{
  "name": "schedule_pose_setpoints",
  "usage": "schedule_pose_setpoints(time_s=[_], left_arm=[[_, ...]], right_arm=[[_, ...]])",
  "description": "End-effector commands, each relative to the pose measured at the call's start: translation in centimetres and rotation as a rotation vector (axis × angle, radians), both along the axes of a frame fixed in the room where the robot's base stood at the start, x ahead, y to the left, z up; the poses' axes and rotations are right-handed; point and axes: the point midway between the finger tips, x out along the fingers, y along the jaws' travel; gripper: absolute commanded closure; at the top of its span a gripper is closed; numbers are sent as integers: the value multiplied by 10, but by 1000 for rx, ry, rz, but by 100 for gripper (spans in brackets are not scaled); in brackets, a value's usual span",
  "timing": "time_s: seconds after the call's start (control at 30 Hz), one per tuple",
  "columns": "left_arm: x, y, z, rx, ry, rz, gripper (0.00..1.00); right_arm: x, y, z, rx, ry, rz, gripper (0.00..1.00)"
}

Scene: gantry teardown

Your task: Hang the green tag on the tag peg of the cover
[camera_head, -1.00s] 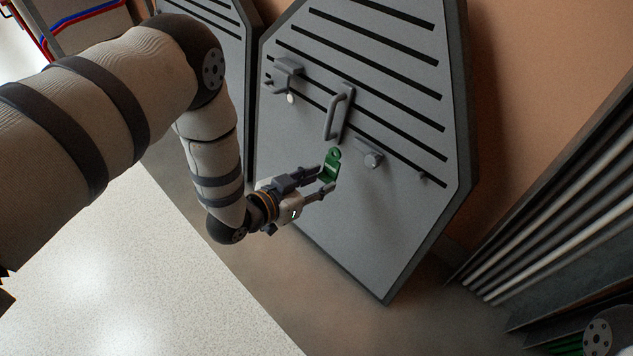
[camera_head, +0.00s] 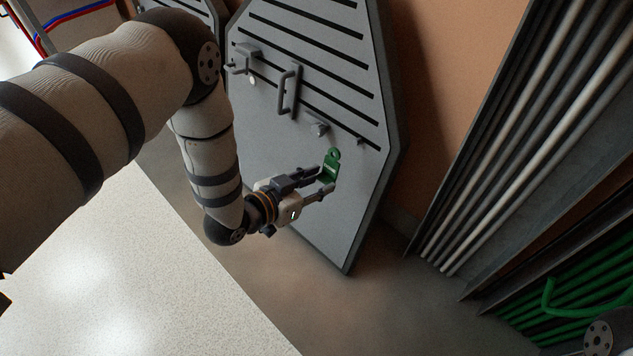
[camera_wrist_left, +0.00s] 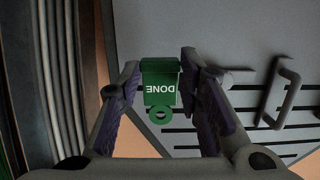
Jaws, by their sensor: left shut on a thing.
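The green tag (camera_head: 331,168) has a ring with a hole at its top and stands upright in my left gripper (camera_head: 325,181), which is shut on its lower part. In the left wrist view the tag (camera_wrist_left: 160,85) shows upside down between the fingers (camera_wrist_left: 160,80), with the word DONE on it. The grey cover (camera_head: 300,215) stands tilted in the head view behind the gripper. A small peg (camera_head: 360,142), probably the tag peg, sticks out near the cover's right edge, up and right of the tag. The tag appears apart from it. My right gripper is not in view.
The cover also bears a knob (camera_head: 319,129), a handle (camera_head: 289,92) and a latch-like bracket (camera_head: 243,60). A rack of grey bars (camera_head: 500,130) and green tubes (camera_head: 575,285) stands at the right. The orange wall (camera_head: 450,80) is behind.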

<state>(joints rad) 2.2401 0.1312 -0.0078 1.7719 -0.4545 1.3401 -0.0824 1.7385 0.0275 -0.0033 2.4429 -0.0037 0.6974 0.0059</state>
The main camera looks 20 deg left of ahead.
Motion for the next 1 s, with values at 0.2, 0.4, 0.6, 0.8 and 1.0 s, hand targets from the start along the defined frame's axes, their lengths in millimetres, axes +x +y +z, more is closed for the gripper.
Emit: schedule_pose_setpoints(time_s=[0.2,0.4,0.6,0.8,1.0], left_arm=[[0,0,2,4,-3,-2,100],[18,-7,-8,7,-3,-5,100],[39,-14,-13,7,-3,-3,100],[50,-18,-14,6,-2,-3,100],[52,-19,-13,6,-3,-3,100]], right_arm=[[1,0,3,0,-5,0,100],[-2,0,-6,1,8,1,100],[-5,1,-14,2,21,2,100],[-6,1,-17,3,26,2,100],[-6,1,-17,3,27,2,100]])
